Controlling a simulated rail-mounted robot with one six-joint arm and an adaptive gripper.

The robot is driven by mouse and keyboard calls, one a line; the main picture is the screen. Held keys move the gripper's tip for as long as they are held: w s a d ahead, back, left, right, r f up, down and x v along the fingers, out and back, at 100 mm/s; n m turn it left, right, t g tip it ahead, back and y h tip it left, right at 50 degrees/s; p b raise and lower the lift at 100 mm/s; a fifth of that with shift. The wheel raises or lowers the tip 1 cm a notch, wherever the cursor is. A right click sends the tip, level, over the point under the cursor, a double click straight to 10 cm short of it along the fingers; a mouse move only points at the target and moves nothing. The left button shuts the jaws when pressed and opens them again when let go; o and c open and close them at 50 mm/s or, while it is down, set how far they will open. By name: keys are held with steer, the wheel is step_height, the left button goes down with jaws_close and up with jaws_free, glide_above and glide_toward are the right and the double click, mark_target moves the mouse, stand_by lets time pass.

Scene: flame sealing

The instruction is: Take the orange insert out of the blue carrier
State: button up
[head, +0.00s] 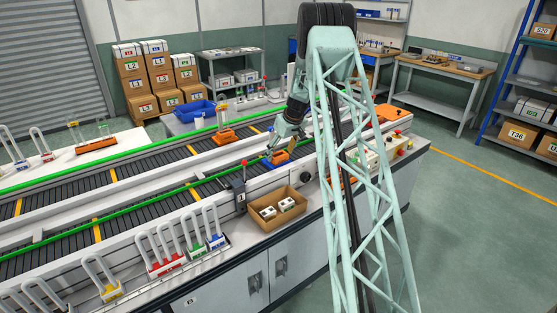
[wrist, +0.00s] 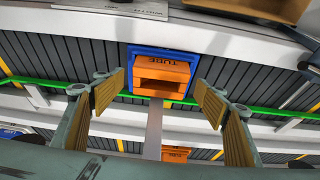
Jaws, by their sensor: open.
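The orange insert (wrist: 163,88) sits in the blue carrier (wrist: 134,50), and "TUBE" is printed on it. In the head view the insert (head: 280,158) and the carrier (head: 268,164) are on the near conveyor lane, partly covered by my arm. My gripper (wrist: 160,86) is open and empty, with one yellow-padded finger on each side of the insert in the wrist view. No contact with the insert shows. In the head view my gripper (head: 285,143) is just above the carrier, its fingers small and hard to make out.
Another orange holder (head: 227,137) with a tube stands on the far lane. A cardboard box (head: 277,209) with white items stands in front of the near lane. A dark post (head: 237,192) stands left of the box. Green rails (wrist: 270,112) run along the conveyor.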

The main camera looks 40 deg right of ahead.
steer(key=shift+w+f, duration=0.25)
steer(key=shift+f, duration=0.4)
steer(key=shift+c, duration=0.5)
steer(key=c, duration=0.9)
steer(key=shift+r, duration=0.15)
